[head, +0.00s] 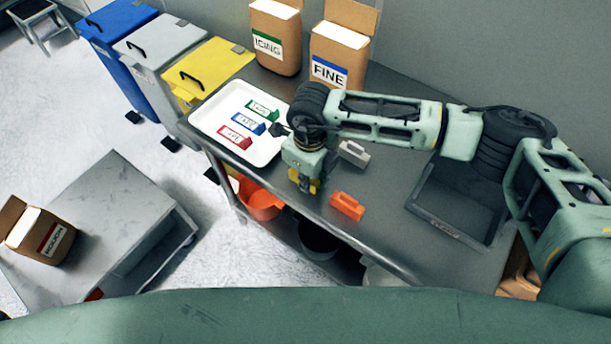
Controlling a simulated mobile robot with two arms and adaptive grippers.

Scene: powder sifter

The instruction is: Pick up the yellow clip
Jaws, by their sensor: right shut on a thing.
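The yellow clip (314,186) is at the fingertips of my right gripper (304,186), near the front edge of the metal table. The gripper points down and is shut on the clip, hiding most of it. I cannot tell whether the clip touches the tabletop. My left gripper is out of view.
An orange clip (347,206) and a grey clip (353,153) lie close to the right gripper. FINE (331,72) and ICING (268,43) bags stand behind.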

